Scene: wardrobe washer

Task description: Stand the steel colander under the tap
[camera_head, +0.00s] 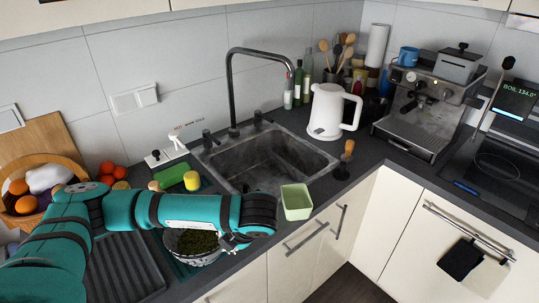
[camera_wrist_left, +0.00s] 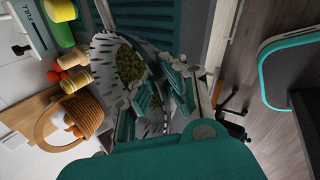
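The steel colander (camera_head: 188,257), with a perforated wall and dark green leafy contents, stands upright on the counter left of the sink. My left arm partly covers it. In the left wrist view the colander (camera_wrist_left: 100,45) lies beyond and beneath the fingers of my left gripper (camera_wrist_left: 157,75). In the head view the left gripper (camera_head: 236,241) is at the colander's right side; whether the fingers touch or hold the rim is unclear. The black tap (camera_head: 232,90) arches over the sink (camera_head: 270,165), whose basin looks empty. My right gripper is not in view.
A light green square container (camera_head: 296,202) stands at the sink's front edge. A white kettle (camera_head: 327,112) and bottles stand behind right. A coffee machine (camera_head: 425,105) is at right.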

